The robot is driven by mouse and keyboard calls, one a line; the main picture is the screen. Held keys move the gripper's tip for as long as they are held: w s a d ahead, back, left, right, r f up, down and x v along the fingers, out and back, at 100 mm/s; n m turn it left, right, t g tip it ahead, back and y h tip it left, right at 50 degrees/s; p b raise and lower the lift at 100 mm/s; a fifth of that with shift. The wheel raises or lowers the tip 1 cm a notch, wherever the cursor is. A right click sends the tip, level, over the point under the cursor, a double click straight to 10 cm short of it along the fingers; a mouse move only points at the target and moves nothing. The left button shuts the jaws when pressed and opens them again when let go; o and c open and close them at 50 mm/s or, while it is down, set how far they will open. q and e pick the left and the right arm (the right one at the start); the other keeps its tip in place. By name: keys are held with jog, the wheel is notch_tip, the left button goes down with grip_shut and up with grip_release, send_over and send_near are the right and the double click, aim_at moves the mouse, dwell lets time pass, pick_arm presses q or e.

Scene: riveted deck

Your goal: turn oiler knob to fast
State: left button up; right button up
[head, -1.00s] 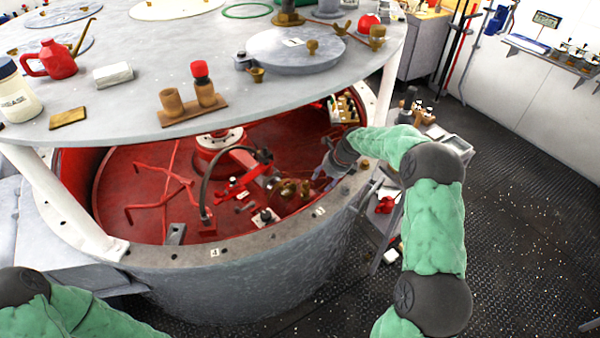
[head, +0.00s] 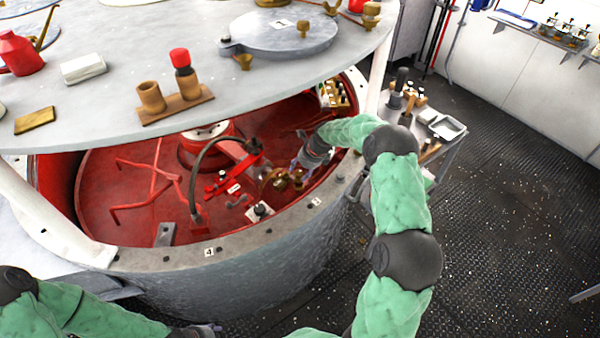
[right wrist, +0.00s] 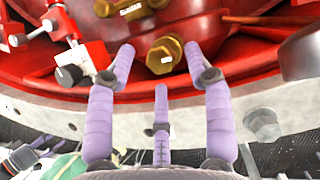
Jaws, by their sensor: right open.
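A brass fitting with a hex-shaped knob (right wrist: 165,54) bearing a white mark is just ahead of my right gripper (right wrist: 159,62) in the right wrist view. The gripper's lilac fingers are open, one on each side of the knob, apart from it as far as I can tell. In the head view the brass fitting (head: 272,183) sits inside the red tub, and my right gripper (head: 298,167) reaches in over the rim beside it, partly hidden. I cannot read any fast mark. My left gripper (head: 207,331) is at the bottom edge, mostly cut off.
The tub's grey bolted rim (head: 285,223) runs close below my right gripper; a bolt (right wrist: 263,124) stands at right. A black knob (right wrist: 68,75) on a bracket is at left. The round tabletop (head: 100,105) overhangs the tub. A cart (head: 445,150) stands right.

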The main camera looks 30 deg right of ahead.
jog(key=shift+x, duration=0.9)
jog(key=shift+r, duration=0.1)
grip_shut()
